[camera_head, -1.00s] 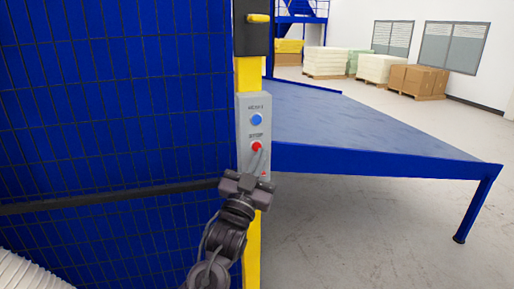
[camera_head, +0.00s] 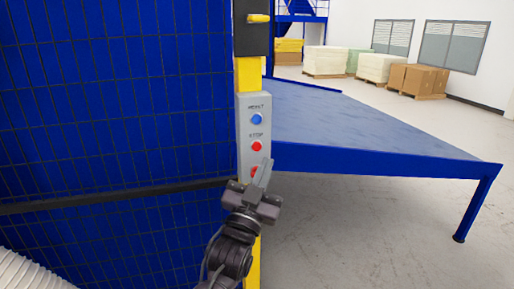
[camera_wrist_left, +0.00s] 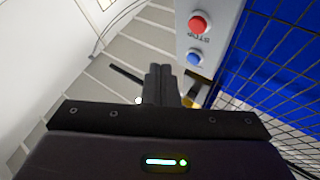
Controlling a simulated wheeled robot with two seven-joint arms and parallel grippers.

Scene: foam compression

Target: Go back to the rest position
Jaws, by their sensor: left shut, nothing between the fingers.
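My left gripper (camera_head: 264,172) is in front of the lower part of the grey button box (camera_head: 243,135) on the yellow post. Its fingers are shut with nothing between them. The box carries a blue button (camera_head: 256,119), a red button (camera_head: 257,146) marked STOP, and a lower red button partly hidden by my gripper. In the left wrist view the shut fingers (camera_wrist_left: 160,84) point away from the camera. The red button (camera_wrist_left: 198,23) and the blue button (camera_wrist_left: 195,58) show there up and to the right, apart from the fingers. My right gripper is not in view.
A blue mesh fence (camera_head: 110,90) fills the left side. A blue-framed table (camera_head: 360,130) stands to the right of the post. Pallets with white blocks (camera_head: 375,68) and brown boxes (camera_head: 418,79) stand at the back. The floor at lower right is clear.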

